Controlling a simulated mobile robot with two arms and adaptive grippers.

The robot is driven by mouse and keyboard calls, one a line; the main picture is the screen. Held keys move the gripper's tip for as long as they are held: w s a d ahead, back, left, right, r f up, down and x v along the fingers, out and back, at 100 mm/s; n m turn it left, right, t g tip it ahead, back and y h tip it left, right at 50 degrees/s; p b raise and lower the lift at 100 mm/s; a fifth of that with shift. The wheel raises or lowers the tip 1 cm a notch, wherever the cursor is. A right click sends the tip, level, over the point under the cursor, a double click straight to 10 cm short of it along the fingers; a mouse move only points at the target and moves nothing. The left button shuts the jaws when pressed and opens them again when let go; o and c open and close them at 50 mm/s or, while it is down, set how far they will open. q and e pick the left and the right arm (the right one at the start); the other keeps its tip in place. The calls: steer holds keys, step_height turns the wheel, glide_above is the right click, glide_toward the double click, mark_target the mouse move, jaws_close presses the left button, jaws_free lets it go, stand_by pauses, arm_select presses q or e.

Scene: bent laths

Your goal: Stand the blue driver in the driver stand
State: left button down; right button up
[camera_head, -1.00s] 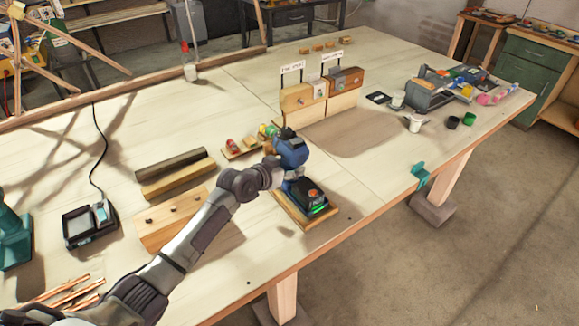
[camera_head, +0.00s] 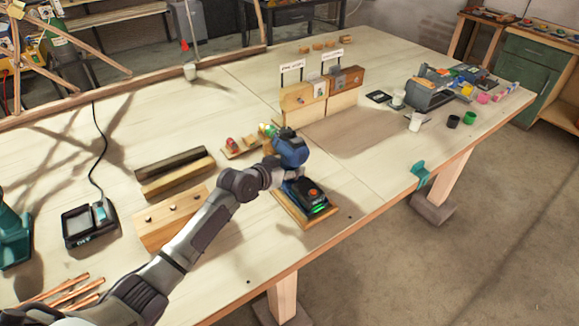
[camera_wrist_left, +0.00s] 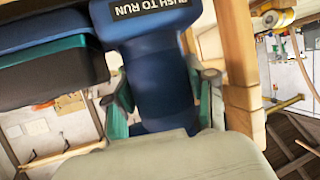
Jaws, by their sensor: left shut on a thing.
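The blue driver (camera_head: 291,148) is upright near the table's front edge, with its dark battery base (camera_head: 307,193) low over a small wooden stand (camera_head: 289,212). I cannot tell whether the base rests fully in the stand. My left gripper (camera_head: 286,177) is shut around the driver's handle, mostly hidden behind my arm and the driver. In the left wrist view the blue handle (camera_wrist_left: 158,85) sits between the two fingertips, under a "PUSH TO RUN" label. My right gripper is not in view.
A drilled wooden block (camera_head: 172,218) and dark and light bars (camera_head: 172,172) lie left of my arm. Behind the driver are a small tray (camera_head: 241,146) and labelled wooden blocks (camera_head: 303,103). A charger (camera_head: 90,223) is at left. Bare tabletop lies right of the driver.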

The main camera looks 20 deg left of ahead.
arm_select(q)
steer(key=shift+w+f+b, duration=0.1)
steer(key=shift+f+b, duration=0.25)
steer(key=shift+b, duration=0.1)
stand_by(0.6)
